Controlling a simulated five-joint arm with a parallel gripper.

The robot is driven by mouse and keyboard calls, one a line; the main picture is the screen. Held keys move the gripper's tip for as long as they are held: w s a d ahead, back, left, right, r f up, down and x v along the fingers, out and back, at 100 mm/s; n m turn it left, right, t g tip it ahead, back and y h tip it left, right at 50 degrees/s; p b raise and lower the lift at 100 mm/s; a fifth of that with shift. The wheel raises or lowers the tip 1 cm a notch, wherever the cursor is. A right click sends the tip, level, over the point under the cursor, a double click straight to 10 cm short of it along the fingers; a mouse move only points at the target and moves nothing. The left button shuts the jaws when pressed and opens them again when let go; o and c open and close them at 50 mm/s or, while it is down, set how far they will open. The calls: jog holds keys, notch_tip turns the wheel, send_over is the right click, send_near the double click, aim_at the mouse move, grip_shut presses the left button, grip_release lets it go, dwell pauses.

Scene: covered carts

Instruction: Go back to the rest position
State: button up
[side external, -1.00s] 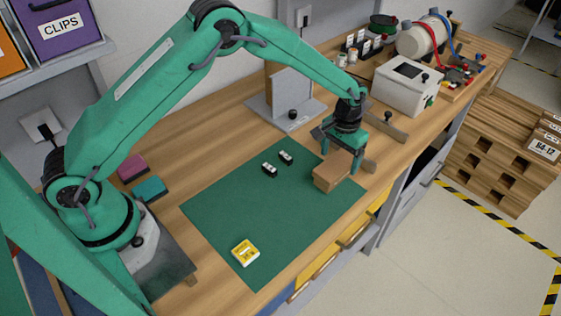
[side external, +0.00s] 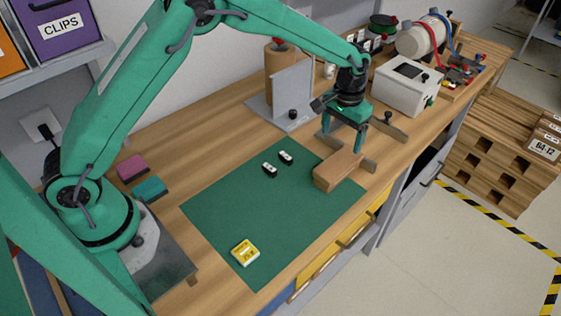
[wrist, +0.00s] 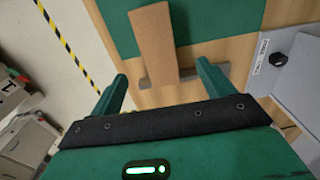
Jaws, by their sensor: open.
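My gripper (side external: 342,136) is open and empty in the side view. It hangs above the far right end of the green mat (side external: 235,210), over a brown block (side external: 335,172). In the wrist view the two green fingers of my gripper (wrist: 160,85) are spread apart, with the brown block (wrist: 156,40) seen beyond and between them. The block lies at the mat's edge, against a low grey-brown stop (wrist: 180,76).
Two small black-and-white pieces (side external: 270,170) and a yellow box (side external: 245,252) lie on the mat. A grey upright plate (side external: 291,92) stands behind, left of my gripper. A white box (side external: 405,86) is at the back right. Pink (side external: 132,167) and teal (side external: 150,189) blocks lie near my base.

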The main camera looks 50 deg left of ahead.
jog(key=s+a+r+t, duration=0.1)
jog(key=s+a+r, duration=0.45)
jog(key=r, duration=0.35)
jog(key=s+a+r+t, duration=0.2)
jog(key=s+a+r, duration=0.2)
jog(key=s+r, duration=0.4)
jog(key=s+a+r+t, duration=0.1)
jog(key=s+a, duration=0.2)
jog(key=s, duration=0.5)
jog(key=s+a+r+t, duration=0.1)
jog(key=s+a, duration=0.2)
jog(key=s, duration=0.6)
jog(key=shift+s, duration=0.3)
